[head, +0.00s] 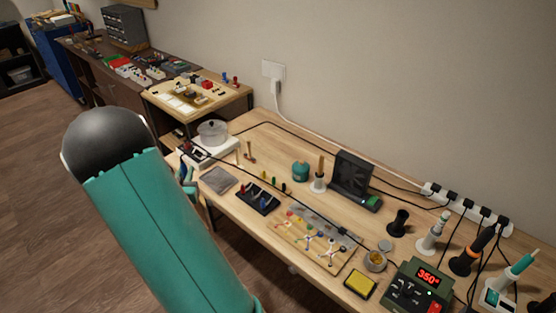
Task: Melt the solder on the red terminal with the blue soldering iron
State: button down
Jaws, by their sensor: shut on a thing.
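A wooden board (276,225) near the table's front edge carries several small coloured terminals with wires. A small red spot on its left part looks like the red terminal (290,213); the solder on it is too small to tell. My gripper (188,179) shows only as a small teal and blue patch beside my large teal arm link, at the table's left end. It is shut, apparently on the blue soldering iron, which is mostly hidden. A black cable crosses the table toward it. My gripper is well left of the board, apart from it.
A black tray (252,204), a grey mat (217,180) and a pot (213,131) stand left of the board. Right are an empty black stand (398,223), several irons in stands, a yellow sponge (360,283) and a soldering station (418,287) reading 350. Cables cross the table.

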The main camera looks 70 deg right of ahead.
jog(key=s+d+r+m+g+y, duration=0.1)
jog(key=s+d+r+m+g, duration=0.25)
jog(key=s, duration=0.65)
jog(key=s+d+r+m+g+y, duration=0.15)
jog(key=s+m+g, duration=0.25)
jog(key=s+g, duration=0.5)
jog(key=s+d+r+m+g, duration=0.1)
jog(key=s+d+m+g, duration=0.3)
jog(key=s, duration=0.8)
notch_tip(320, 180, down, 6)
jog(key=shift+f, duration=0.2)
jog(key=shift+w+a+n, duration=0.1)
jog(key=shift+w+n, duration=0.05)
jog(key=shift+n, duration=0.1)
jog(key=shift+f, duration=0.7)
dwell(3.5)
